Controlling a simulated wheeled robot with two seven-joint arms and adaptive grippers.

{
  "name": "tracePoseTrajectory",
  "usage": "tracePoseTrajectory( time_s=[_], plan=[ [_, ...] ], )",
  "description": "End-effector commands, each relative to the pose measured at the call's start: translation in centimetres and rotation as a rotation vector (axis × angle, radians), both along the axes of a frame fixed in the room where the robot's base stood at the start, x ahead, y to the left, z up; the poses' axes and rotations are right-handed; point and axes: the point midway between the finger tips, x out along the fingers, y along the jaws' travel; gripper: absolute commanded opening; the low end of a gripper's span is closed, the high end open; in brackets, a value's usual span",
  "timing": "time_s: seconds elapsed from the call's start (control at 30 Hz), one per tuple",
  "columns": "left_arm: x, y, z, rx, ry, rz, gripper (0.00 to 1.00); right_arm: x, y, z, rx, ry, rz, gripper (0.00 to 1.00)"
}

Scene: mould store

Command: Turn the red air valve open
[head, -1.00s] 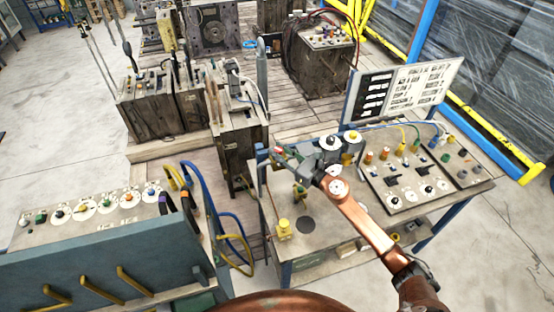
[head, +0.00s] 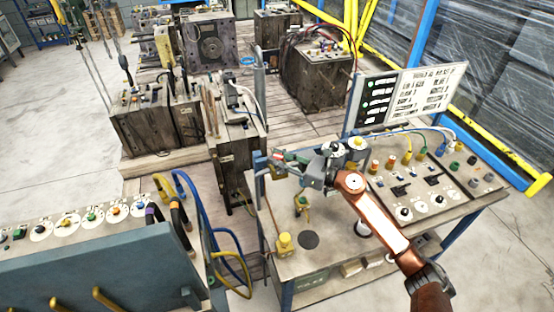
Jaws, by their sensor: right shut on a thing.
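The red air valve (head: 278,153) shows as a small red patch at the left rear corner of the work table, beside a blue post (head: 259,163). My right gripper (head: 285,160) reaches it from the right, its fingers shut on the valve's handle. The fingers and the gripper body hide most of the valve, so the handle's angle is hard to tell. My left gripper is out of the picture.
The table (head: 336,272) carries a yellow fitting (head: 285,243), a small brass fitting (head: 301,203) and a panel with knobs (head: 425,190). A sign board (head: 408,97) stands behind. A blue-grey bench (head: 95,265) with hoses (head: 205,220) is at left.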

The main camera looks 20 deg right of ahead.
Motion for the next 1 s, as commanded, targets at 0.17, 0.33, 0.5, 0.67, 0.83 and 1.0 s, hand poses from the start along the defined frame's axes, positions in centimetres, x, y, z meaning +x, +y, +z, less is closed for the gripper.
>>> tracePoseTrajectory(
  time_s=[0.17, 0.33, 0.5, 0.67, 0.83, 1.0],
  plan=[
    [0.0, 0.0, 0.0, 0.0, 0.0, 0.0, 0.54, 0.0, 0.0, -0.2, -0.003, 0.001, 0.0, 0.0],
    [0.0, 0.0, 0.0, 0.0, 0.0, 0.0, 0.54, 0.0, 0.0, -0.1, -0.002, 0.001, 0.0, 0.33],
    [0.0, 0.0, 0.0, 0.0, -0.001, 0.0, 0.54, 0.0, 0.0, -0.1, -0.001, 0.0, 0.0, 0.42],
    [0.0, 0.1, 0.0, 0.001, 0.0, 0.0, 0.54, 0.0, 0.0, 0.0, -0.001, -0.001, -0.001, 0.42],
    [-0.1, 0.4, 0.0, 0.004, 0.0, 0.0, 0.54, -0.4, -0.5, -0.1, 0.0, 0.0, -0.001, 0.42],
    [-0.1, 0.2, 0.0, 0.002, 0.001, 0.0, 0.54, -2.3, -2.5, -0.2, -0.003, 0.001, -0.003, 0.42]
  ],
)
